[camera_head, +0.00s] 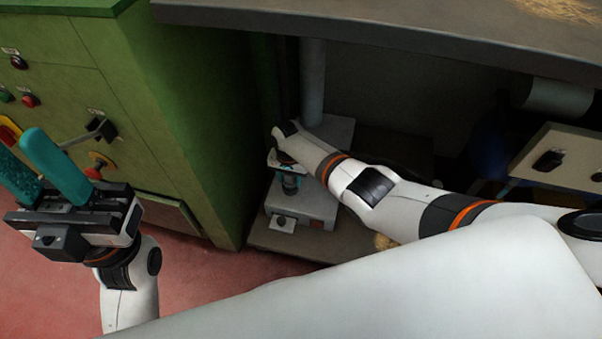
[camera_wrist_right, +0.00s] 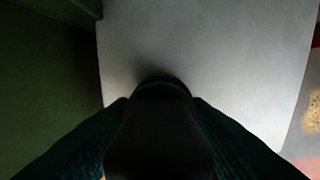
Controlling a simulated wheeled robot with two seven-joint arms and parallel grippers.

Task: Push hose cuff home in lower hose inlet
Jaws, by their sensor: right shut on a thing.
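My right arm reaches in from the right under the bench. Its gripper (camera_head: 290,184) points down, low over a grey box-shaped unit (camera_head: 318,205). In the right wrist view the teal fingers (camera_wrist_right: 160,125) are shut on a dark, round hose cuff (camera_wrist_right: 160,140). The cuff's far end meets or hovers just over the pale grey top of the unit (camera_wrist_right: 220,50); I cannot tell which. The lower hose inlet is not visible; the cuff and fingers cover that spot. My left gripper (camera_head: 18,150) is raised at the left, its teal fingers apart and empty.
A green cabinet (camera_head: 190,120) with buttons and switches stands left of the unit. The dark bench top (camera_head: 380,35) overhangs it. A grey post (camera_head: 312,80) rises behind. A beige switch panel (camera_head: 565,158) is at the right. Open red floor (camera_head: 190,285) lies in front.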

